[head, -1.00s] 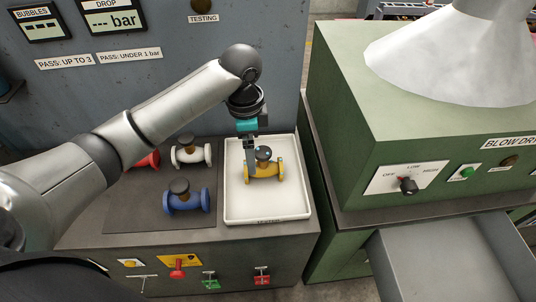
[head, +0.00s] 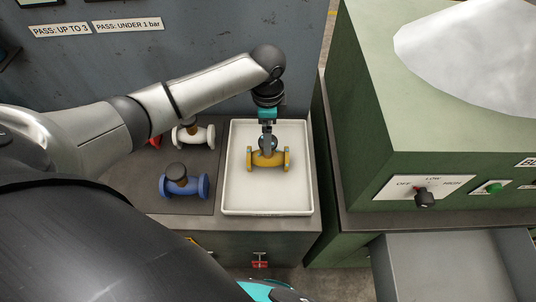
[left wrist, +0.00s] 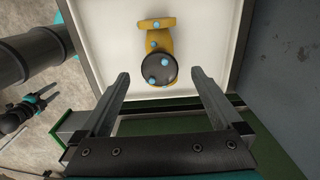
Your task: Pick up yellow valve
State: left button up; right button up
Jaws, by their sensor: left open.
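The yellow valve (head: 280,160) lies in the white tray, its two flanged ends pointing left and right in the head view. My left gripper (head: 267,148) is above it and hides part of its top. In the left wrist view the valve's yellow body (left wrist: 158,37) and round black cap with blue dots show ahead of the open left fingers (left wrist: 160,76). The cap appears between the fingertips; I cannot tell how far below them it is. A small dark and teal gripper, seemingly my right one (left wrist: 32,105), shows at the left of the wrist view.
The white tray (head: 232,190) has raised rims. Left of it, a blue valve (head: 184,184), a white valve (head: 205,135) and a partly hidden red one stand on a dark mat. A green blow-dryer cabinet (head: 365,150) stands close on the right.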

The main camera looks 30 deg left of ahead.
pick_arm(q)
jog(key=shift+f, duration=2.7)
jog(key=shift+c, duration=0.3)
grip_shut()
jog(key=shift+w+r, duration=0.1)
jog(key=shift+r, duration=0.05)
